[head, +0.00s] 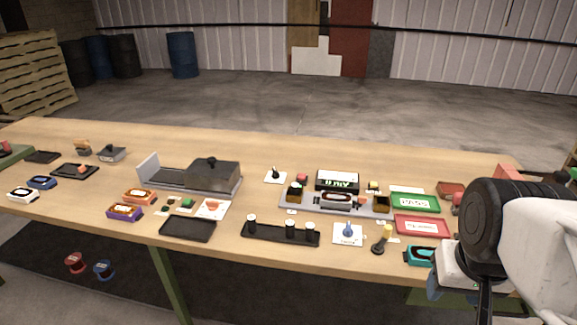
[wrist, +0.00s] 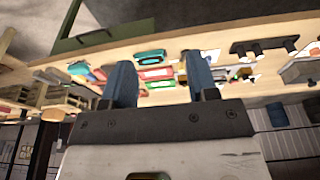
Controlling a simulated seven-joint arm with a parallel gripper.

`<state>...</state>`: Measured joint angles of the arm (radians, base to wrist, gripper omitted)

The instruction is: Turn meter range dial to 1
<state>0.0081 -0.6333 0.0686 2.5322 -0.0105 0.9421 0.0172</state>
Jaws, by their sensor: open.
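My gripper (wrist: 160,82) is open and empty in the wrist view, its two blue-grey fingers wide apart. In the head view my arm fills the right edge, and the gripper is off the table's near right side, apart from the dials. A second white plate with a blue-marked dial (head: 347,234) lies near the front edge. I cannot tell which is the meter range dial, and their markings are too small to read.
A grey conveyor fixture (head: 378,207) carries dark blocks. A black tray with several white-topped pegs (head: 270,233), a yellow-topped lever (head: 381,239), green (head: 415,203) and red (head: 422,225) trays and a teal device (head: 420,256) crowd around. A grey housing (head: 213,175) stands left.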

